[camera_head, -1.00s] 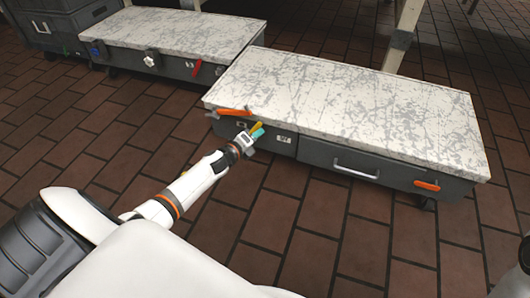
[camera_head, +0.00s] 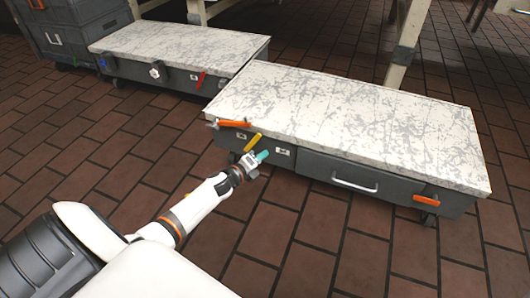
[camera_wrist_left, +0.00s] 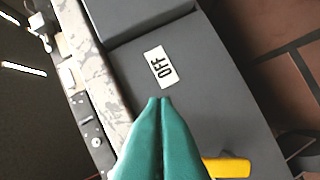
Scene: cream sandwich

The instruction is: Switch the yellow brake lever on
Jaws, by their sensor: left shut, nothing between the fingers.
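The yellow brake lever (camera_head: 252,142) is on the front face of the near grey cabinet, tilted with its upper end to the right. In the left wrist view its end (camera_wrist_left: 227,167) shows at the bottom, right of the fingers. My left gripper (camera_head: 262,156) has teal fingers pressed together, empty, just below and right of the lever in the head view. In the wrist view the fingertips (camera_wrist_left: 160,99) point at a white "OFF" label (camera_wrist_left: 160,67). I cannot tell whether they touch the panel or lever. My right gripper is not in view.
An orange handle (camera_head: 235,123) sticks out left of the lever under the marbled top (camera_head: 350,110). A drawer handle (camera_head: 354,185) and another orange handle (camera_head: 427,200) lie to the right. A second cabinet (camera_head: 180,45) stands behind left. The brick floor in front is open.

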